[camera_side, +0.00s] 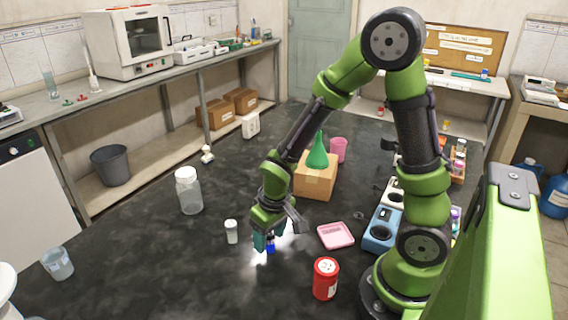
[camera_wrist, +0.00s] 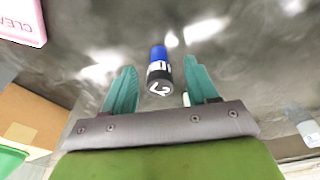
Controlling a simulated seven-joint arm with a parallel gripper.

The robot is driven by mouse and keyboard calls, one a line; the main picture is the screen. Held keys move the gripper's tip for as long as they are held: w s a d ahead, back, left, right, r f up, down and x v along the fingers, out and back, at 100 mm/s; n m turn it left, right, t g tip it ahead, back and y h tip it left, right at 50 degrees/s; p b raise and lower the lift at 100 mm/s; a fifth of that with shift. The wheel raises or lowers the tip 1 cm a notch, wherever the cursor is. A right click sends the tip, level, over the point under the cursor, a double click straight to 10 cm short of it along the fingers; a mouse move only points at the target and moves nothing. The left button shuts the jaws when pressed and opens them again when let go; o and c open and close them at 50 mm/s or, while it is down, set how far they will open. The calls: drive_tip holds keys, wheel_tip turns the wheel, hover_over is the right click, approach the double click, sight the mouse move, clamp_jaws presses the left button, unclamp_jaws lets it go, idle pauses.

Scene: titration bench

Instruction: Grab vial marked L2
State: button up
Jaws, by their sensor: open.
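A small vial (camera_wrist: 158,70) with a blue cap and a dark label is between my gripper's fingers in the wrist view. The white marking on its label looks like L2, tilted in the picture. In the side view its blue part (camera_side: 270,244) shows at the fingertips, the rest being partly hidden. My gripper (camera_side: 266,242) is low over the black bench. In the wrist view my gripper (camera_wrist: 160,76) is open, one teal finger on each side of the vial, with visible gaps on both sides.
A white-capped vial (camera_side: 231,231) stands just left of my gripper. A pink tray (camera_side: 336,235) and red jar (camera_side: 325,278) are to the right. A cardboard box (camera_side: 315,182) with a green funnel (camera_side: 317,155) stands behind; a clear jar (camera_side: 188,192) is farther left.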

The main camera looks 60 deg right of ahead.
drive_tip(key=shift+w+f, duration=0.15)
drive_tip(key=shift+f, duration=0.5)
clamp_jaws()
drive_tip(key=shift+r, duration=0.1)
